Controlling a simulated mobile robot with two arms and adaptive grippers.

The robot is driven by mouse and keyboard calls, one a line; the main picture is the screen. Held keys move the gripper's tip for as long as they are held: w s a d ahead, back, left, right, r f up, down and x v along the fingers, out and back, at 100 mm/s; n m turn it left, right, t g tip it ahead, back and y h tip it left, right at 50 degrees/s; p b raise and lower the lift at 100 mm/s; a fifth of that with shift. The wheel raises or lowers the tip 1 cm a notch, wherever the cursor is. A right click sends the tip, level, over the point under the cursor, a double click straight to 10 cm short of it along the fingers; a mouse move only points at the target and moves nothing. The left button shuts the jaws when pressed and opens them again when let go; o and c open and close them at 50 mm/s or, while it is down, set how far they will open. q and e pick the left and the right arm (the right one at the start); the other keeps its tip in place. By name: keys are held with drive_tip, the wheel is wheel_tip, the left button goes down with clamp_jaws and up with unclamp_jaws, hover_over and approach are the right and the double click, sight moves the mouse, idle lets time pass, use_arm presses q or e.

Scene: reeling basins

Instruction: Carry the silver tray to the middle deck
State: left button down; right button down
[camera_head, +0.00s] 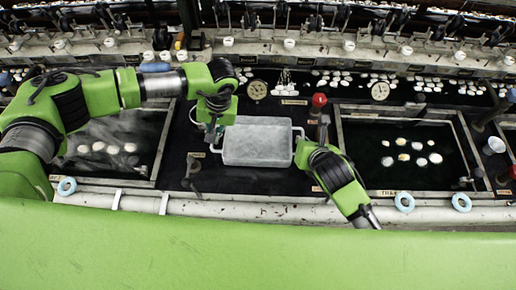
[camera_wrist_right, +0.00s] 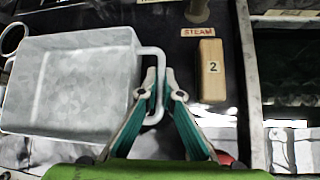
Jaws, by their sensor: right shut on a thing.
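The silver tray (camera_head: 258,147), a pale grey box with a loop handle at each end, is over the dark middle deck (camera_head: 262,184) between two basins. In the right wrist view the tray (camera_wrist_right: 70,85) looks empty and roughly level. My right gripper (camera_head: 302,147) is at its right handle. In the right wrist view my right gripper (camera_wrist_right: 160,92) is closed on that handle (camera_wrist_right: 152,52). My left gripper (camera_head: 212,141) points down at the tray's left handle; its fingers are too small to read. I cannot tell whether the tray touches the deck.
A left basin (camera_head: 105,150) and a right basin (camera_head: 410,158) hold pale cocoons. A red-knobbed lever (camera_head: 319,101) stands behind my right gripper. A wooden block marked 2 (camera_wrist_right: 211,72) is right of the tray. Blue rings (camera_head: 404,201) lie on the front ledge.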

use_arm(q)
drive_tip(key=shift+f+b, duration=0.45)
drive_tip(key=shift+f, duration=0.2)
use_arm(e)
drive_tip(key=shift+f, duration=0.6)
use_arm(q)
drive_tip(key=c, duration=2.2)
unclamp_jaws()
drive_tip(key=shift+r, duration=0.15)
drive_tip(key=shift+c, duration=0.2)
use_arm(e)
drive_tip(key=c, duration=2.2)
unclamp_jaws()
drive_tip(key=shift+r, duration=0.1)
drive_tip(key=shift+c, duration=0.2)
drive_tip(key=shift+r, duration=0.1)
